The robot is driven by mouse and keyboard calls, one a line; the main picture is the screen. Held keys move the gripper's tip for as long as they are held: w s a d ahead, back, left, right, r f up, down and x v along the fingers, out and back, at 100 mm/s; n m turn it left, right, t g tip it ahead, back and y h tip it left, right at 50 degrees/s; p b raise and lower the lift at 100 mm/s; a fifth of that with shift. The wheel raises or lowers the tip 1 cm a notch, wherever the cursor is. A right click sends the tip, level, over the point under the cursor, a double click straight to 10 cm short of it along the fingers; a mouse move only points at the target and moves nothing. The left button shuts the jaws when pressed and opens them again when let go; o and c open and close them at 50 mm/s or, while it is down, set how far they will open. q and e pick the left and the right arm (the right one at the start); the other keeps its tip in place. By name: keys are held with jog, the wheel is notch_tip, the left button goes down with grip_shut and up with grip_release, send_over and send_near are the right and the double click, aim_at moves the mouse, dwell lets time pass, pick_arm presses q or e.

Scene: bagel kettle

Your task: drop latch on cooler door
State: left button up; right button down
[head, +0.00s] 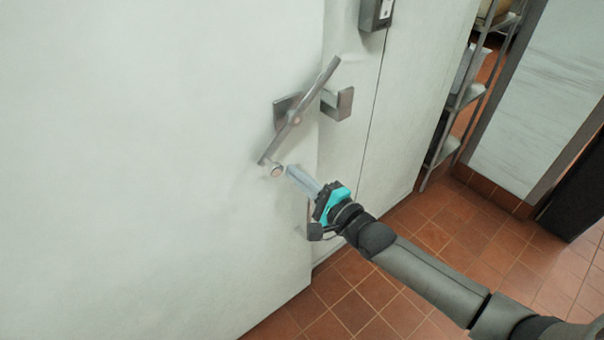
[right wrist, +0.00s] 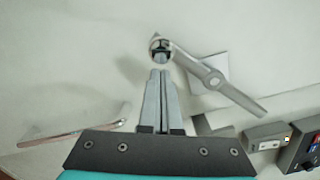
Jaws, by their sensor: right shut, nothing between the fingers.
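The latch is a grey metal bar (head: 316,88) on a square pivot plate, on the white cooler door (head: 150,150). It is tilted steeply, its upper right end raised above the grey catch bracket (head: 343,104) on the frame, apart from it. Its lower left end carries a round knob (head: 278,171). In the right wrist view the bar (right wrist: 240,99) runs diagonally and the knob (right wrist: 160,47) is just ahead of the fingertips. My right gripper (head: 290,171) is shut and empty, its tips close beside the knob; I cannot tell whether they touch. My left gripper is out of view.
A pull handle (right wrist: 75,129) is at the left in the right wrist view. A grey control box (head: 377,12) is on the wall above the bracket. A wire shelf (head: 466,97) stands to the right. Red floor tiles (head: 440,235) are clear beside my right arm.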

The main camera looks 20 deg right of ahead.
dwell(0.3)
jog(key=shift+s+a+r+m+p, duration=0.1)
jog(key=shift+a+r+m+p, duration=0.1)
jog(key=shift+m+p, duration=0.1)
jog(key=shift+a+r+m, duration=0.15)
jog(key=shift+a+m, duration=0.1)
jog(key=shift+m, duration=0.15)
jog(key=r+m+p, duration=0.1)
jog(key=a+r+m+p, duration=0.1)
jog(key=m, duration=0.1)
jog(key=s+a+r+m+p, duration=0.1)
jog(key=m, duration=0.1)
jog(key=shift+a+r, duration=0.25)
jog(key=shift+s+a+r+m+p, duration=0.1)
jog(key=shift+a+r+m+p, duration=0.1)
jog(key=shift+r+m, duration=0.35)
jog(key=shift+a+r+m+p, duration=0.1)
jog(key=shift+r+m+p, duration=0.15)
jog(key=shift+m, duration=0.5)
jog(key=shift+t+h, duration=0.3)
